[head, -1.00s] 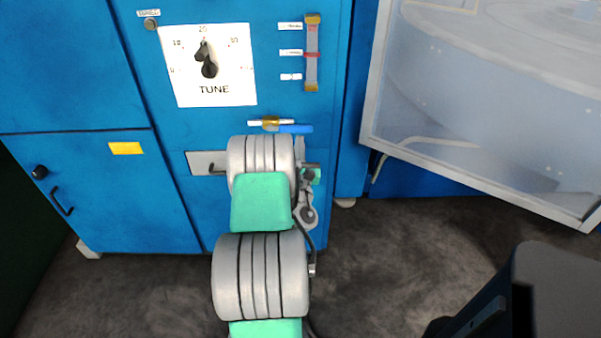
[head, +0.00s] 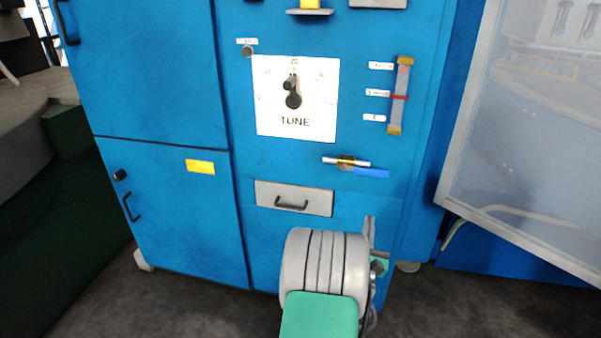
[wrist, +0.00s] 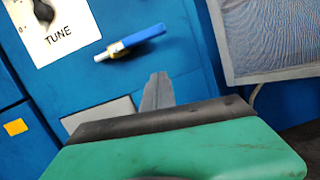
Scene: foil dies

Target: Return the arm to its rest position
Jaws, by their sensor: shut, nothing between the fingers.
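My gripper (wrist: 159,78) shows in the wrist view as narrow grey fingers closed together, with nothing between them. In the head view my arm, with grey ringed joints and a green cover, comes up from the bottom edge, right of centre. It hides most of my gripper there. The gap between my fingertips and the cabinet front cannot be judged.
A framed translucent panel (head: 535,150) stands at the right. Dark floor (head: 190,310) is open at the lower left.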

